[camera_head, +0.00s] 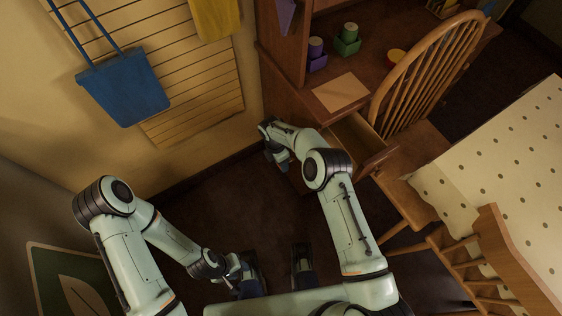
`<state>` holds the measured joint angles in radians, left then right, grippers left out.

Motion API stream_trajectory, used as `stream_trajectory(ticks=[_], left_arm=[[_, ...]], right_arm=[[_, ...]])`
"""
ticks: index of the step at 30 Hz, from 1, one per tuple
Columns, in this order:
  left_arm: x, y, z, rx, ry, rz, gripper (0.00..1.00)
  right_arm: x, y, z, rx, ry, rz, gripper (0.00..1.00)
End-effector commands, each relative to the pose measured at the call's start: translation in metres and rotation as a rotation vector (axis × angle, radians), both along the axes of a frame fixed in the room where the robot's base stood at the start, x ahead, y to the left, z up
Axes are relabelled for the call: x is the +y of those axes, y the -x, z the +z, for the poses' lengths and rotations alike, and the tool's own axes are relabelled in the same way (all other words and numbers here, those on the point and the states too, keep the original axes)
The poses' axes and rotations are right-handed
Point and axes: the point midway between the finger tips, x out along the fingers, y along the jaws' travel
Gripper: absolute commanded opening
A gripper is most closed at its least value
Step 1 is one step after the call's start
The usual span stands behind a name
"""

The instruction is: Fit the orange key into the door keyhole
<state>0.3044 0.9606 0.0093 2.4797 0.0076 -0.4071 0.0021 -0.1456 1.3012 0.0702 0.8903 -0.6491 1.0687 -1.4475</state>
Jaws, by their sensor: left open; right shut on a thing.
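My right gripper (278,158) is low beside the front of the wooden desk (284,103), left of its open drawer (358,140). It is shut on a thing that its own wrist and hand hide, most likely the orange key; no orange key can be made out. My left gripper (243,274) is open, low over the dark floor near my base, away from the desk. Its fingers are dark and hard to make out. The door keyhole cannot be made out; the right arm covers part of the desk front.
A wooden chair (417,75) stands against the desk on the right. A dotted bed cover (510,165) lies further right. A blue dustpan-like thing (124,87) hangs by the slatted wall panel (190,90). Dark floor (205,205) is free between my arms.

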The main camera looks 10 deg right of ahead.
Motion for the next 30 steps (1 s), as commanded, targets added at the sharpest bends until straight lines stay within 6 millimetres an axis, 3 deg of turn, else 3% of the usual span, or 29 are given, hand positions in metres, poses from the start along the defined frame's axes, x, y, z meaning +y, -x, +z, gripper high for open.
stream_trajectory(ticks=[30], left_arm=[[0.000,0.001,-0.014,0.004,-0.001,0.001,0.43]], right_arm=[[-0.018,-0.007,-0.001,0.000,0.000,0.000,0.00]])
